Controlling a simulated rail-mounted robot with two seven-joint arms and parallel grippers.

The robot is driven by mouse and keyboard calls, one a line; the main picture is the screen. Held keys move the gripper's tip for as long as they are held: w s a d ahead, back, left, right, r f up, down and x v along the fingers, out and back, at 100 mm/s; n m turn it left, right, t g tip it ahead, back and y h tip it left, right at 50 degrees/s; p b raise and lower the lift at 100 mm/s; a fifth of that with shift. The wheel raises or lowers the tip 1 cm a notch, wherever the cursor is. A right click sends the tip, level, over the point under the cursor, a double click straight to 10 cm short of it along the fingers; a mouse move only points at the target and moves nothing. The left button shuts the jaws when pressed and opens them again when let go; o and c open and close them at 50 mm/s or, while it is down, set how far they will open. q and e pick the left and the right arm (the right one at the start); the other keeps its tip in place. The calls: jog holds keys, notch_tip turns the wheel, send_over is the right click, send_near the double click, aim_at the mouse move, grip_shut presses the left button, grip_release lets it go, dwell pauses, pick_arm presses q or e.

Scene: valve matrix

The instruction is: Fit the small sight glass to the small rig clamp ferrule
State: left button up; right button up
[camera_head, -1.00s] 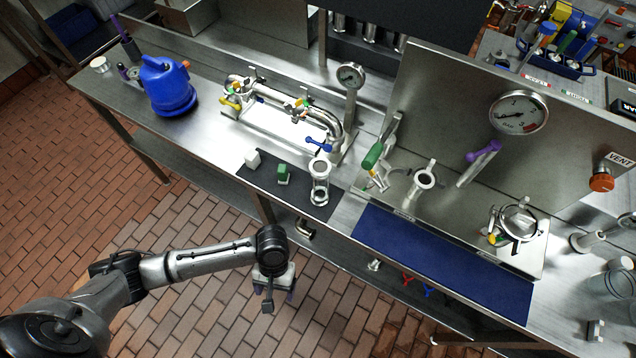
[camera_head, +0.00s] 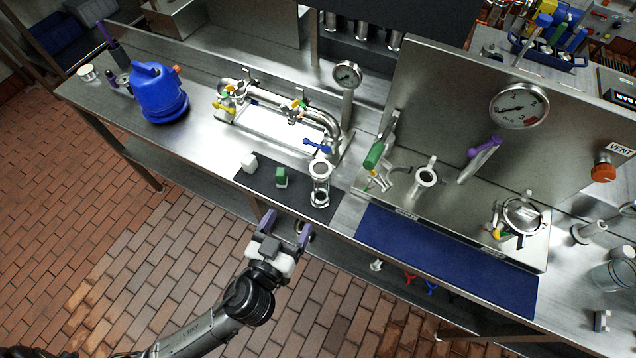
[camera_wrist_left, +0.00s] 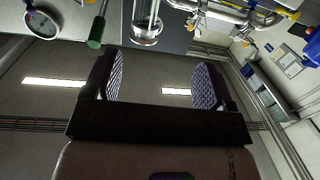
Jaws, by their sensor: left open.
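The small sight glass (camera_head: 320,184), a clear cylinder with metal end rings, stands upright on a dark mat (camera_head: 258,183) near the bench's front edge. It also shows at the top of the left wrist view (camera_wrist_left: 147,28). An upright metal pipe end with a ring flange (camera_head: 426,176) stands on the steel rig to its right; it looks like the small rig clamp ferrule, though I cannot be sure. My left gripper (camera_head: 287,229) is open and empty in front of the bench edge, below and left of the sight glass. Its fingers are apart in the wrist view (camera_wrist_left: 160,82). My right gripper is not in view.
A green-handled valve (camera_head: 374,155) stands between glass and pipe end. A blue mat (camera_head: 440,262) lies along the front right. Piping with a gauge (camera_head: 347,75) stands behind.

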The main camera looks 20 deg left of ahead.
aim_at(316, 184)
pick_arm(q)
jog(key=shift+m+t+h, duration=0.3)
jog(key=shift+m+h, duration=0.4)
jog(key=w, duration=0.2)
jog(key=w+d, duration=0.1)
jog(key=w, duration=0.5)
jog(key=shift+w+d+r+p, duration=0.25)
jog(key=shift+r+p, duration=0.1)
jog(key=shift+w+d+f, duration=0.1)
jog(key=shift+w+f, duration=0.1)
jog(key=shift+w, duration=1.15)
jog(key=shift+w+f, duration=0.2)
jog(key=shift+w, duration=1.1)
jog(key=shift+c, duration=0.2)
jog(key=c, duration=1.1)
jog(key=shift+c, duration=0.2)
jog(key=shift+r, duration=0.15)
